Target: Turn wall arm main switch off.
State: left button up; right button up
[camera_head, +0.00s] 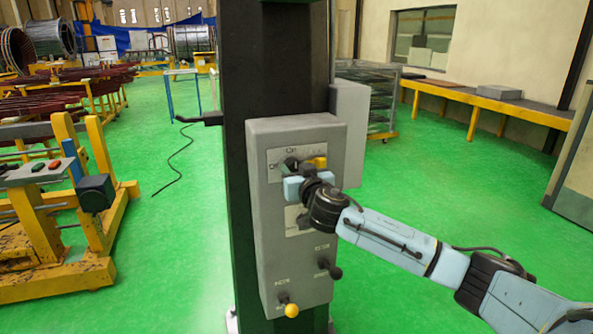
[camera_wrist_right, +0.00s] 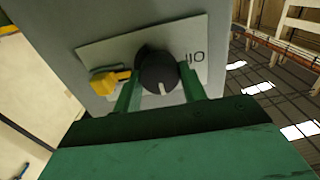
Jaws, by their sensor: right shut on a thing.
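The main switch is a black round knob (camera_wrist_right: 158,72) with a white mark, on a light label plate of the grey control box (camera_head: 277,218). In the head view the knob (camera_head: 292,164) shows just above my right gripper (camera_head: 303,182). In the right wrist view my right gripper (camera_wrist_right: 160,95) has one finger on each side of the knob and is shut on it. A yellow part (camera_wrist_right: 110,82) sits on the plate beside the knob; it also shows in the head view (camera_head: 319,162). My left gripper is not in view.
The box is mounted on a dark column (camera_head: 240,60). Below are a black-knobbed lever (camera_head: 335,272) and a yellow-knobbed lever (camera_head: 291,310). A yellow-framed machine (camera_head: 105,165) stands at left. Green floor (camera_head: 430,200) is open at right.

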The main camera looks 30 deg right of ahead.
jog(key=shift+n, duration=0.4)
jog(key=n+p, duration=0.1)
jog(key=n, duration=0.2)
jog(key=shift+n, duration=0.4)
jog(key=n+p, duration=0.2)
jog(key=n, duration=0.2)
jog(key=shift+n, duration=0.3)
jog(key=n+p, duration=0.2)
jog(key=n, duration=0.2)
jog(key=shift+n, duration=0.3)
jog(key=n+p, duration=0.2)
jog(key=n, duration=0.2)
jog(key=shift+a+f, duration=0.1)
jog(key=shift+n, duration=0.3)
jog(key=o, duration=1)
jog(key=shift+c, duration=0.2)
